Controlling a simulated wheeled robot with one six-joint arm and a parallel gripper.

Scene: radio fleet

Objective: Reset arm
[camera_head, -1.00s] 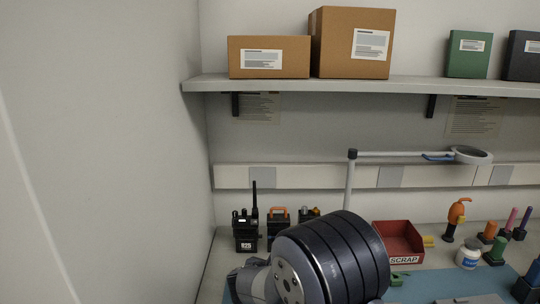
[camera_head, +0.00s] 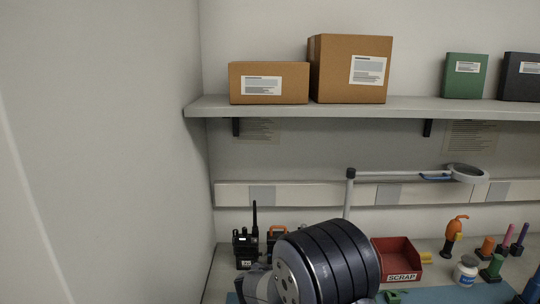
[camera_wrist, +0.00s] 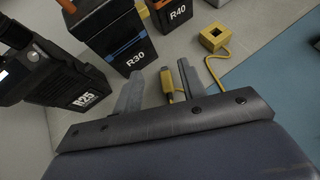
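My arm (camera_head: 328,262) fills the lower middle of the head view and hides part of the bench. My gripper (camera_wrist: 160,85) shows only in the wrist view; its two grey fingers are apart, with nothing clearly held between them. A yellow plug (camera_wrist: 167,84) with a yellow cable shows between and beyond the fingers. Black radio R25 (camera_wrist: 65,78) is left of the fingers, and battery-like blocks R30 (camera_wrist: 118,38) and R40 (camera_wrist: 178,14) are beyond them. In the head view the radio (camera_head: 244,250) stands upright at the bench's left end.
A red SCRAP bin (camera_head: 402,275) stands right of my arm. A lamp (camera_head: 349,190) rises behind it. A shelf (camera_head: 350,108) with cardboard boxes (camera_head: 351,70) hangs above; a wall (camera_head: 100,150) closes the left.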

